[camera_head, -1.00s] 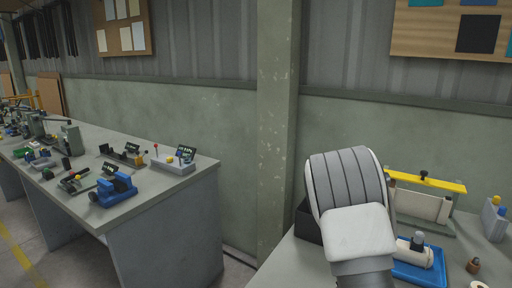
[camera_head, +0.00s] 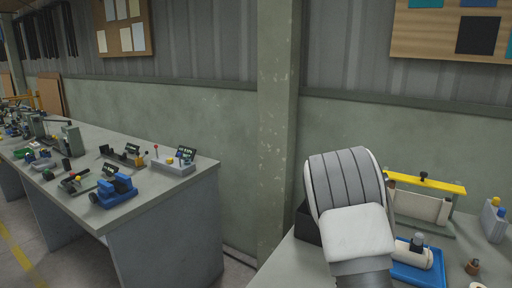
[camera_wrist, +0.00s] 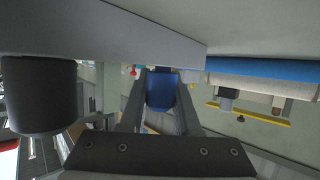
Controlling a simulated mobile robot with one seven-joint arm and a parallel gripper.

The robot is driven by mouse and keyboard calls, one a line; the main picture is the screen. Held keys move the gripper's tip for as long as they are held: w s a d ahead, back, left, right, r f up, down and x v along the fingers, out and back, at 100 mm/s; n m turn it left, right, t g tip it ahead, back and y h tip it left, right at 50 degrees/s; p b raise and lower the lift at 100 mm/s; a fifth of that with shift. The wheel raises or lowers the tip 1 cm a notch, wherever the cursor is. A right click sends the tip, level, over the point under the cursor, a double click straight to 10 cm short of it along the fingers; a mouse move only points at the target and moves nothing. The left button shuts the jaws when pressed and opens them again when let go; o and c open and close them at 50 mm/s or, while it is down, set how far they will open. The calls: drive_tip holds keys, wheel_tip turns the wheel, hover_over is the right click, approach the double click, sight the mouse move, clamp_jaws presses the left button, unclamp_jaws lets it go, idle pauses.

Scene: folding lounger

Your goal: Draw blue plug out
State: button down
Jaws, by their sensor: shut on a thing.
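A blue plug (camera_wrist: 161,89) sits between the two fingers of my gripper (camera_wrist: 160,100) in the wrist view. The fingers are shut on its sides. Its upper end in the picture meets the edge of a large light grey surface (camera_wrist: 110,32); I cannot tell whether it is still seated in anything. In the head view my own arm stands in front of the right bench, and it hides the gripper and the plug.
The right bench holds a blue tray (camera_head: 425,276) with a pale cylinder (camera_head: 414,254), a yellow-topped frame (camera_head: 428,182) and a grey block with blue and yellow pegs (camera_head: 493,222). A dark cylinder (camera_wrist: 41,95) is left of the gripper. The left bench (camera_head: 165,205) carries several fixtures.

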drive_tip(key=shift+r, duration=0.2)
drive_tip(key=shift+r+p, duration=2.35)
drive_tip(key=shift+r, duration=0.05)
